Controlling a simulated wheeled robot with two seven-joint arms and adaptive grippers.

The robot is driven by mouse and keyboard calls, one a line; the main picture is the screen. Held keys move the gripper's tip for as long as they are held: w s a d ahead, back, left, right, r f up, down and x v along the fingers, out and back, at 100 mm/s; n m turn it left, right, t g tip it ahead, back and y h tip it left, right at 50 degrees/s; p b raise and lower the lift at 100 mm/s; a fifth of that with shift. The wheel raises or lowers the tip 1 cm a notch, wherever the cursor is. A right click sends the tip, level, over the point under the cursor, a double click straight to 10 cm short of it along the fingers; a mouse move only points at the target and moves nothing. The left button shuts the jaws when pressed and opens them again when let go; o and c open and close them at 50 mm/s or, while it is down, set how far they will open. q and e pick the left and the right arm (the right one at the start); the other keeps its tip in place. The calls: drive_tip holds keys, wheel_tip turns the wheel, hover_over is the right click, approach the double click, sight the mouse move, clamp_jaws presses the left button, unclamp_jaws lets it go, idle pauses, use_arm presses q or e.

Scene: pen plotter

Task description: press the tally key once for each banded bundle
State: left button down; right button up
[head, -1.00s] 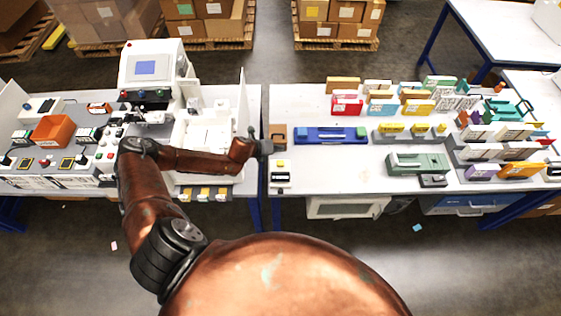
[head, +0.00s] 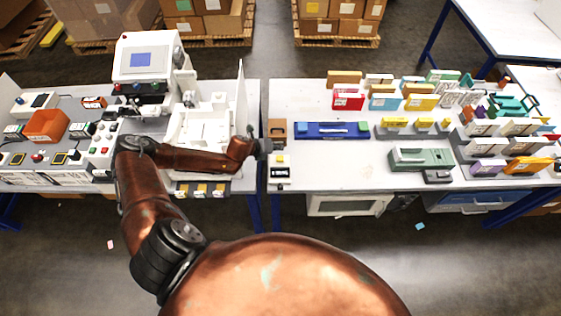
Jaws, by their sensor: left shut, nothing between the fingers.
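A small counter box with a yellow key on top and a dark display (head: 280,167) stands at the front left corner of the right-hand table. I take it for the tally counter. My left gripper (head: 266,146) is shut and empty, just up and left of this box in the head view. It appears apart from the key, but its height above the table is hard to tell. Several boxes and packs stand in rows on the right-hand table, such as a red one (head: 347,100); I cannot tell which are banded bundles. My right gripper is out of view.
A brown block (head: 277,129) stands just behind the counter, with a blue tray (head: 331,131) to its right. A white machine with an upright panel (head: 241,95) is left of the gripper. A green-grey device (head: 420,159) stands farther right. The table front between counter and device is clear.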

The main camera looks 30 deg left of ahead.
sight(279, 158)
use_arm(q)
wheel_tip(279, 158, down, 4)
drive_tip(key=shift+r+b, duration=0.15)
drive_tip(key=shift+b, duration=1.05)
drive_tip(key=shift+f, duration=0.45)
drive_tip(key=shift+f, duration=0.15)
drive_tip(key=shift+f, duration=0.3)
